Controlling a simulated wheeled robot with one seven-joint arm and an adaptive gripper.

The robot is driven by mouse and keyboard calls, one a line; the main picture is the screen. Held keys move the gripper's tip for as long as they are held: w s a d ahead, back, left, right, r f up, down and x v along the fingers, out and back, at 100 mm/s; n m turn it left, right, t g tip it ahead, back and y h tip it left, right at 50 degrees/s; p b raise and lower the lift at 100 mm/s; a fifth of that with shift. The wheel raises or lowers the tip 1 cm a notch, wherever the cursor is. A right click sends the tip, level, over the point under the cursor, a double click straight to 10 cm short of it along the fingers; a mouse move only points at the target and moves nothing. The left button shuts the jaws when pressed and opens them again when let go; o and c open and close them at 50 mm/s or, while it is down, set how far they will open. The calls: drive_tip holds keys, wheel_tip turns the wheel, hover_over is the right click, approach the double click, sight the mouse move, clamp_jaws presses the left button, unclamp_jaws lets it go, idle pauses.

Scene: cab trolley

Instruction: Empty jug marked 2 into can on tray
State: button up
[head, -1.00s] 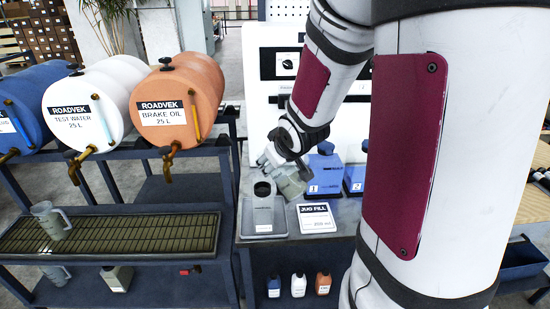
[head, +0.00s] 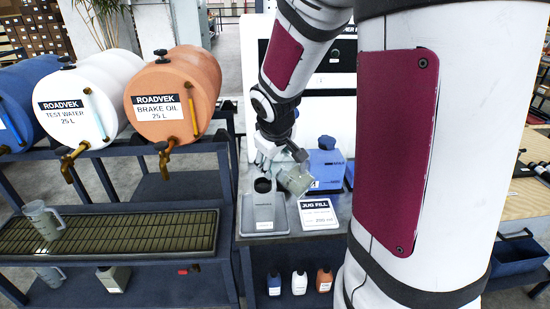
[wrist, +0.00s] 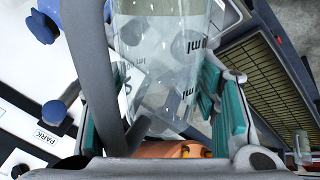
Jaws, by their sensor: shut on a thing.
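My gripper (head: 283,168) is shut on a clear jug (head: 297,179) and holds it tilted in the air, just right of and above the can's mouth. The jug also fills the upper middle of the wrist view (wrist: 160,45), between the teal finger pads; ml marks show on its wall, but I cannot read its number. The grey can (head: 264,211) with a dark round mouth stands upright on a shallow grey tray (head: 282,222). I cannot see a stream or tell how much liquid is in the jug.
A JUG FILL card (head: 318,213) lies right of the tray. A blue container (head: 326,163) stands behind the jug. An orange brake oil drum (head: 172,95) and a white test water drum (head: 80,105) are at left. Another jug (head: 42,222) stands on the drip grate (head: 130,235).

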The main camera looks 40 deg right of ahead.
drive_tip(key=shift+w+f+g, duration=0.15)
drive_tip(key=shift+f+g, duration=0.1)
drive_tip(key=shift+g, duration=0.25)
drive_tip(key=g, duration=0.1)
drive_tip(key=w+g, duration=0.1)
drive_tip(key=g, duration=0.1)
drive_tip(key=shift+w+a+f+n+h, duration=0.1)
drive_tip(key=shift+f+n+h, duration=0.2)
drive_tip(key=shift+f+n, duration=0.1)
drive_tip(key=shift+w+a+r+n+g+b, duration=0.15)
drive_tip(key=shift+w+g+b, duration=0.15)
drive_tip(key=shift+g, duration=0.3)
drive_tip(key=shift+w+d+r+n+g+b, duration=0.15)
drive_tip(key=shift+g+b, duration=0.1)
drive_tip(key=shift+g, duration=0.35)
drive_tip(key=shift+a, duration=0.1)
